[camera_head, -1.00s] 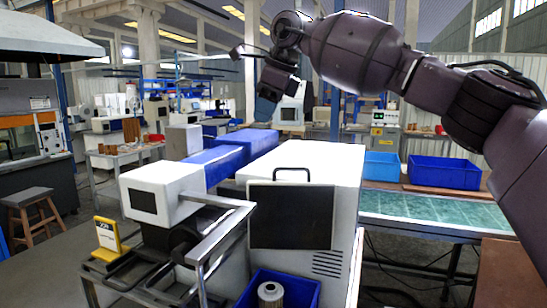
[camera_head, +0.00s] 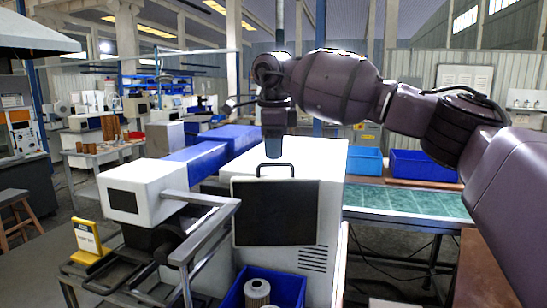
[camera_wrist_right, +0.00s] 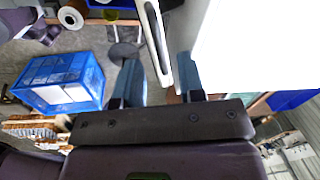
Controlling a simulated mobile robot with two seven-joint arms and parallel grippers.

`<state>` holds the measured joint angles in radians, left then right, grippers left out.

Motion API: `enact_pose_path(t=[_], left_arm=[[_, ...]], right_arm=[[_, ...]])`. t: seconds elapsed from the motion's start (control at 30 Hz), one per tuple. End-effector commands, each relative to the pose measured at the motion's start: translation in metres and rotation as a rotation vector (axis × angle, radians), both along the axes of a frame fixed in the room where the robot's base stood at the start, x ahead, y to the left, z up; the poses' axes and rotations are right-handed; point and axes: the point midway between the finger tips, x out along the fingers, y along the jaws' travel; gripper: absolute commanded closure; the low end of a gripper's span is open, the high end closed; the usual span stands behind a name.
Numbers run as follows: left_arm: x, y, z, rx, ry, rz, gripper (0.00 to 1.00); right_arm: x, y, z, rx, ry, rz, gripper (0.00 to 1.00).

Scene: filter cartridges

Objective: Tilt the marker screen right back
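The marker screen (camera_head: 275,212) is a dark panel on the front of the white marker machine (camera_head: 325,165), standing close to upright. A dark loop handle (camera_head: 275,166) rises from its top edge. My right gripper (camera_head: 274,156) points down just above this handle, in line with it; whether it touches is hard to tell. In the right wrist view my right gripper (camera_wrist_right: 159,82) has its two blue fingers apart, with nothing clearly held between them. A narrow dark-edged white strip shows just beyond the fingers. My left gripper is out of view.
A blue bin (camera_head: 290,290) with a filter cartridge (camera_head: 257,293) stands below the screen. A metal rail (camera_head: 205,235) and a yellow sign (camera_head: 87,240) are to the left. Blue bins (camera_head: 422,165) stand behind the green-topped table (camera_head: 405,202) at right.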

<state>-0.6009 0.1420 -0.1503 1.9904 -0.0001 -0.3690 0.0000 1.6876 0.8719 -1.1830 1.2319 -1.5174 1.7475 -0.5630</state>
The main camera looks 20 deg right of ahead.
Motion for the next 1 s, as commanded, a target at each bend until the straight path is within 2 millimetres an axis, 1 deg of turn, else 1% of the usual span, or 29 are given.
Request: enact_pose_path(t=[0.03,0.2,0.33,0.57,0.6,0.67,0.8,0.83,1.0], left_arm=[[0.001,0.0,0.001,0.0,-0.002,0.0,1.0],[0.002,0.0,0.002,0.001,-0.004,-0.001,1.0],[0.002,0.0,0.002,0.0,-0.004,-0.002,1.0],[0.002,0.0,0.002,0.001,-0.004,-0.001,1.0],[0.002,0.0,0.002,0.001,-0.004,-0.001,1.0],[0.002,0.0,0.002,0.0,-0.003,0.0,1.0],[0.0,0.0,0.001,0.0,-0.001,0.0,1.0],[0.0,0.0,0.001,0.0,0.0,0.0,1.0],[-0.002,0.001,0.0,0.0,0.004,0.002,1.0]], right_arm=[[0.001,-0.001,-0.007,-0.001,0.002,0.0,0.64],[0.003,-0.001,-0.021,0.0,0.0,0.0,0.64],[0.003,-0.001,-0.026,0.0,0.0,0.0,0.64],[0.003,-0.001,-0.026,0.0,0.0,0.0,0.64],[0.003,-0.001,-0.026,0.0,0.0,0.0,0.65],[0.003,-0.001,-0.026,0.0,0.0,0.0,0.75],[0.003,-0.001,-0.026,0.0,0.0,0.0,0.96],[0.003,-0.001,-0.026,0.0,0.0,0.0,1.0],[0.003,-0.001,-0.026,0.001,0.0,0.0,1.0]])
